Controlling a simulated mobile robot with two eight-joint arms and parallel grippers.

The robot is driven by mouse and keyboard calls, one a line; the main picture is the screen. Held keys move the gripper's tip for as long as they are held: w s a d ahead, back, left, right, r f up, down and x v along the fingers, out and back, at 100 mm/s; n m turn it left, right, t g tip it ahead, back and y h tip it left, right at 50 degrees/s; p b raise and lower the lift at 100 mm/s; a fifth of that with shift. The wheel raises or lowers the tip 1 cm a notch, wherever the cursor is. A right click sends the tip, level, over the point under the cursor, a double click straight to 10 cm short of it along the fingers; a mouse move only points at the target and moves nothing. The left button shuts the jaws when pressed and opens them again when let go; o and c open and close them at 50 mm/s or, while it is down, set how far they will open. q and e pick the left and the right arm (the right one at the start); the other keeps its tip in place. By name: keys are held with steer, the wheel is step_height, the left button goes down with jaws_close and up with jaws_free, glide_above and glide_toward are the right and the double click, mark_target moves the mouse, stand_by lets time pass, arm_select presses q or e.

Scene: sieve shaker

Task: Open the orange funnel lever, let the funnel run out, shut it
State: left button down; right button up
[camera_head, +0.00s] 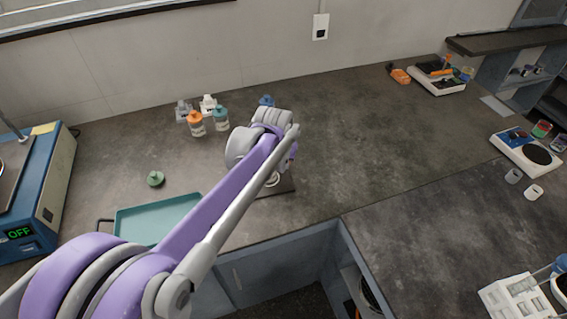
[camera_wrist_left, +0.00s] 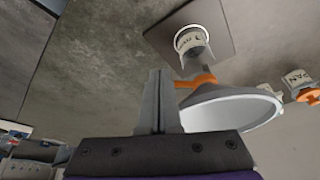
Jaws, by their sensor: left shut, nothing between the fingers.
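In the left wrist view, the pale funnel (camera_wrist_left: 232,112) is to the right of my left gripper (camera_wrist_left: 158,75). Its orange lever (camera_wrist_left: 200,81) is at its narrow end, close to the fingertips; I cannot tell whether they touch. My left gripper is shut and empty. A labelled pale cup (camera_wrist_left: 190,40) is by the funnel's outlet, over a dark base plate (camera_wrist_left: 225,15). In the head view my left arm hides the funnel, the lever and the gripper's fingers; a corner of the base plate (camera_head: 287,187) shows. My right gripper is not seen.
A blue machine (camera_head: 45,205) reading OFF stands at left. A teal tray (camera_head: 150,219) and a green knobbed piece (camera_head: 155,178) lie nearby. Orange-capped (camera_head: 196,124) and teal-capped (camera_head: 221,119) bottles stand behind. Balances (camera_head: 437,78) are at right. The counter's middle right is clear.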

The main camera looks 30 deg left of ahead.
arm_select(q)
steer(key=w+n, duration=0.1)
steer(key=n, duration=0.1)
steer(key=w+n+g+y, duration=0.1)
steer(key=n, duration=0.2)
steer(key=w+n+y, duration=0.1)
steer(key=n, duration=0.1)
steer(key=shift+w+d+n, duration=0.1)
steer(key=shift+d+n, duration=0.15)
steer(key=shift+n, duration=0.15)
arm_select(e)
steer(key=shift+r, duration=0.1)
arm_select(q)
steer(key=shift+s+a, duration=0.3)
steer(key=shift+s, duration=0.45)
